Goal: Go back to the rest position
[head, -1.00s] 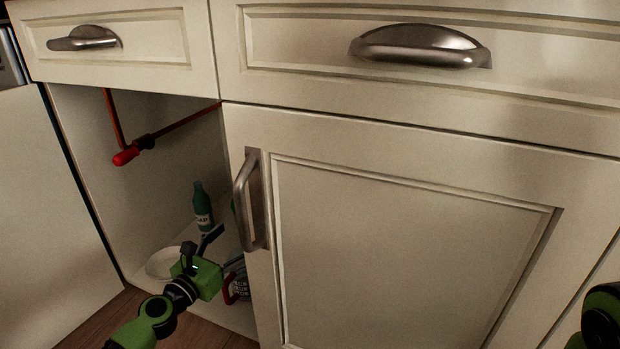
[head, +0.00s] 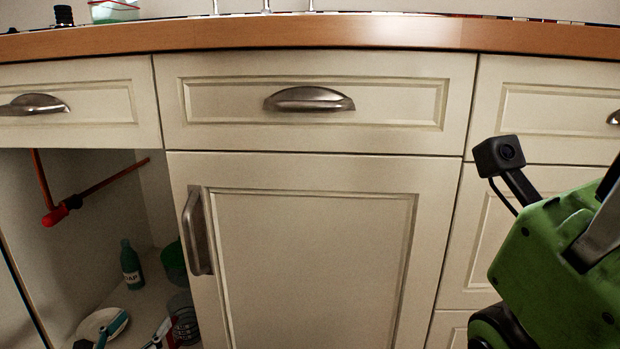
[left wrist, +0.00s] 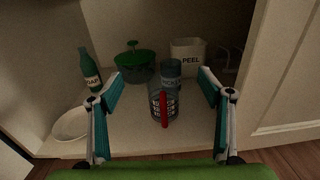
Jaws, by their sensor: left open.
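My left gripper (head: 140,328) shows at the bottom left of the head view, at the open cupboard under the counter. In the left wrist view (left wrist: 160,92) its two teal-lined fingers are wide apart, with nothing held between them. A dark basket-like container with a red handle (left wrist: 164,108) stands on the cupboard floor beyond the fingers. My right gripper (head: 560,260) fills the right edge of the head view, close to the camera; its fingertips are cut off.
A soap bottle (left wrist: 91,77), a white dish (left wrist: 70,124), a green lidded pot (left wrist: 133,65) and a white PEEL bin (left wrist: 187,54) stand in the cupboard. A red pipe (head: 55,215) runs above. The cupboard door (head: 310,260) and wooden countertop (head: 300,30) border the space.

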